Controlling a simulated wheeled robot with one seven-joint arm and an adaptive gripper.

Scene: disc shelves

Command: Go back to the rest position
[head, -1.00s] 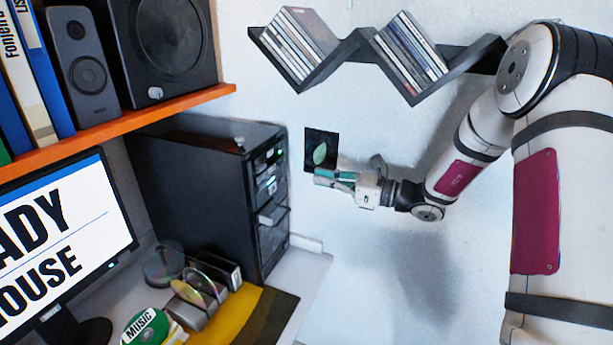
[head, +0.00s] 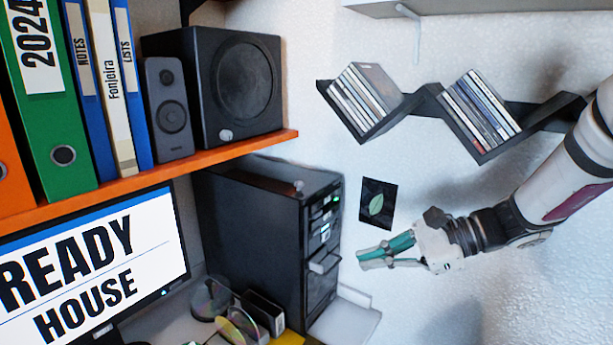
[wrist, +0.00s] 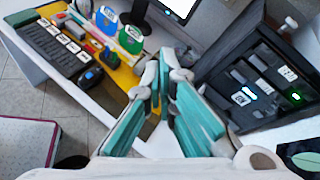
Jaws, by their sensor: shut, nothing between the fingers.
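My gripper (head: 362,258) is in front of the white wall, to the right of the black computer tower (head: 262,225). Its teal-padded fingers are shut with nothing between them. In the wrist view my gripper (wrist: 160,75) points toward the desk, with the tower (wrist: 250,75) to its right. The gripper touches nothing that I can see. My arm reaches in from the right edge of the head view.
A zigzag disc shelf (head: 450,105) with two groups of cases hangs above my arm. An orange shelf (head: 150,170) holds binders and speakers. A monitor (head: 90,265) stands below it. A keyboard (wrist: 62,47) and discs lie on the desk. A leaf picture (head: 377,204) hangs beside the gripper.

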